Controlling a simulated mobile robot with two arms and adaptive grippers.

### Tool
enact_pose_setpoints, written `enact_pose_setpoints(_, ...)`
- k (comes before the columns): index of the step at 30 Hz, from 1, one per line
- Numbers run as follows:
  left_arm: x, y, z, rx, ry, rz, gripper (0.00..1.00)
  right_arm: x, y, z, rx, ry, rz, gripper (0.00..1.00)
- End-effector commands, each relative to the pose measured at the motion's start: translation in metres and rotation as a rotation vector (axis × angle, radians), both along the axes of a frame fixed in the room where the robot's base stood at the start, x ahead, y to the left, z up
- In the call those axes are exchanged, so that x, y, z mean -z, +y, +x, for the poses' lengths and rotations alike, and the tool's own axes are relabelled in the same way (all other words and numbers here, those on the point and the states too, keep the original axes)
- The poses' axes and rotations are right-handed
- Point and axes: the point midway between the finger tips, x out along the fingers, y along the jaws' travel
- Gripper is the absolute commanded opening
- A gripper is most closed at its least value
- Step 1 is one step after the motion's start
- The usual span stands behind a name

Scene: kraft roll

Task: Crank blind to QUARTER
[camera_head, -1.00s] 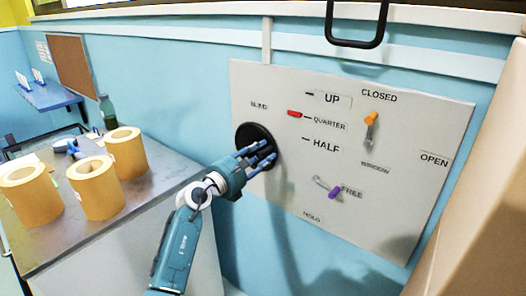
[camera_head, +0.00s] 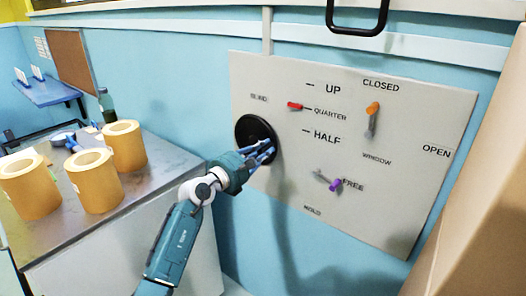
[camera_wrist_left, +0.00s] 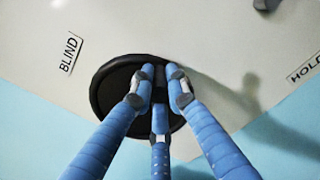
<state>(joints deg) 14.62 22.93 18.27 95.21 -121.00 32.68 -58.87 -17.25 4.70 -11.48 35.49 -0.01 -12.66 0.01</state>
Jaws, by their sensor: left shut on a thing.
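The blind crank is a round black disc (camera_head: 254,132) on the white wall panel, under the word BLIND. My left gripper (camera_head: 266,152) is at the disc's lower right, its blue fingers shut on the crank's handle, which they mostly hide. In the left wrist view the fingers (camera_wrist_left: 160,90) close together over the black disc (camera_wrist_left: 108,92). A red marker (camera_head: 295,105) sits beside the QUARTER mark (camera_head: 330,114), between UP and HALF. My right gripper is not in view.
The panel also holds an orange-tipped WINDOW lever (camera_head: 373,110) and a purple-tipped lever (camera_head: 336,184) by FREE. Several kraft rolls (camera_head: 96,182) stand on the metal-topped table at left. A black handle (camera_head: 357,22) hangs above the panel. A tan surface fills the right edge.

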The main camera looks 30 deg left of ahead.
Motion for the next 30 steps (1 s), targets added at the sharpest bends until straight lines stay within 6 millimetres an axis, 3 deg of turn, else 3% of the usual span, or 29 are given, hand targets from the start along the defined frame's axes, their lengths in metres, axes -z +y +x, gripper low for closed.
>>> enact_pose_setpoints(1,0.013,-0.001,-0.001,0.002,0.0,0.06,0.0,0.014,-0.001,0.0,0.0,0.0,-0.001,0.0)
enact_pose_setpoints(4,0.019,-0.002,0.0,0.002,-0.007,0.144,0.0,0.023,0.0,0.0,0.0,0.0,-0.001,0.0)
enact_pose_setpoints(16,0.019,-0.003,0.0,0.003,-0.009,0.192,0.0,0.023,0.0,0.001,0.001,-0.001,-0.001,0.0)
enact_pose_setpoints(17,0.019,-0.003,0.0,0.003,-0.009,0.191,0.2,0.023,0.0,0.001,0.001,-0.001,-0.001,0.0)
enact_pose_setpoints(19,0.019,-0.003,0.0,0.003,-0.009,0.191,0.33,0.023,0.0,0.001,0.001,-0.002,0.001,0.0)
enact_pose_setpoints(30,0.017,-0.002,-0.005,0.001,-0.012,0.192,0.33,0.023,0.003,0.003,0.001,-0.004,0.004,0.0)
